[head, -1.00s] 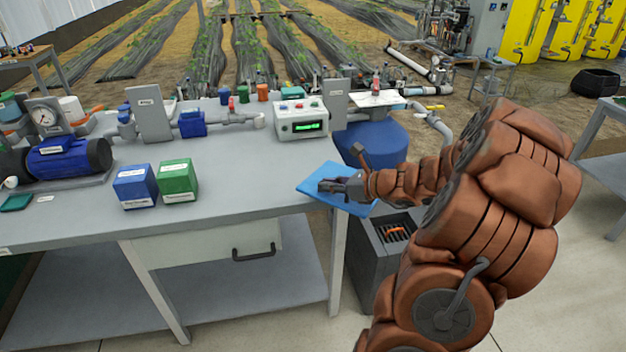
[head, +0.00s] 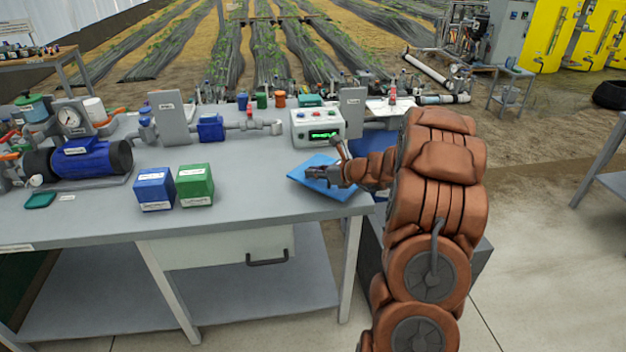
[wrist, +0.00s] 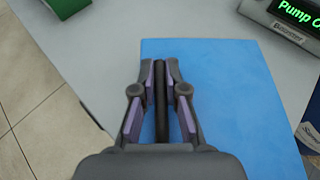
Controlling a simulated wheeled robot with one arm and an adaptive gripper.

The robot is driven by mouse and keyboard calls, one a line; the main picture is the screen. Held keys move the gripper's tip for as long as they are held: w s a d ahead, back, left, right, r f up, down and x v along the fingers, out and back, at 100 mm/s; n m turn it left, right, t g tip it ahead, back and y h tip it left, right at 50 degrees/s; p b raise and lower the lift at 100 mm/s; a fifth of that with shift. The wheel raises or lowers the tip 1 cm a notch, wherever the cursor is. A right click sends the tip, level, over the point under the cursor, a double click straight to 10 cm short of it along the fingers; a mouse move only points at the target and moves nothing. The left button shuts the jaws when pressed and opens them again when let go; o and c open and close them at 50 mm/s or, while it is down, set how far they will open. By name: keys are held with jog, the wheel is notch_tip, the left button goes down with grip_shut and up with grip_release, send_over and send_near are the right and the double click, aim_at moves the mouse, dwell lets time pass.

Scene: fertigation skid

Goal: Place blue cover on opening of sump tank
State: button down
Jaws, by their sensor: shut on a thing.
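The blue cover (head: 340,189) is a flat square sheet over the right end of the workbench, near the control box. My gripper (head: 318,173) is at its upper face. In the wrist view my gripper (wrist: 161,65) is shut on the dark bar-like handle (wrist: 161,105) of the blue cover (wrist: 235,110), which spreads out beneath the fingers. Whether the cover touches the bench is hard to tell. A grey box-like tank, apparently the sump tank (head: 370,248), stands on the floor right of the bench. My arm hides most of it, and its opening is not visible now.
The grey workbench (head: 250,205) carries a blue box (head: 154,190), a green box (head: 195,186), a pump (head: 80,160) and the control box (head: 318,128). A blue barrel (head: 370,140) stands behind the bench's right end. Open floor lies to the right.

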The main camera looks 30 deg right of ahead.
aim_at(315, 180)
jog(key=shift+w, duration=0.4)
jog(key=shift+f, duration=1.85)
jog(key=c, duration=1.2)
grip_release()
